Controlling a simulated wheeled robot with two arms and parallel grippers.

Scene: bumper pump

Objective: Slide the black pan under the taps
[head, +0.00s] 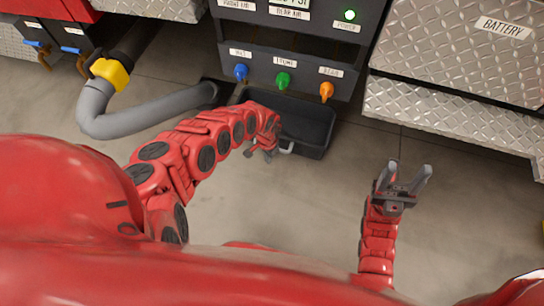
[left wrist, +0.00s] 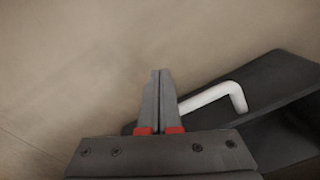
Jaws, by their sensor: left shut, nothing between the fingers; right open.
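The black pan (head: 312,128) lies on the floor in front of the dark panel, below and in front of the taps: blue (head: 241,71), green (head: 283,80) and orange (head: 327,91). Its left part is hidden behind my left arm. Its pale handle (head: 286,148) is on the near side. My left gripper (head: 262,153) is just left of the handle, shut and empty. In the left wrist view, the shut fingertips (left wrist: 160,73) are left of the white handle (left wrist: 215,96) and the pan (left wrist: 283,82), apart from the handle. My right gripper (head: 405,168) is open and empty, right of the pan.
A grey hose (head: 135,122) with a yellow collar (head: 110,72) curves over the floor at left. Metal tread-plate boxes (head: 450,110), one labelled BATTERY, stand at right. The concrete floor (head: 310,195) between my arms is clear.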

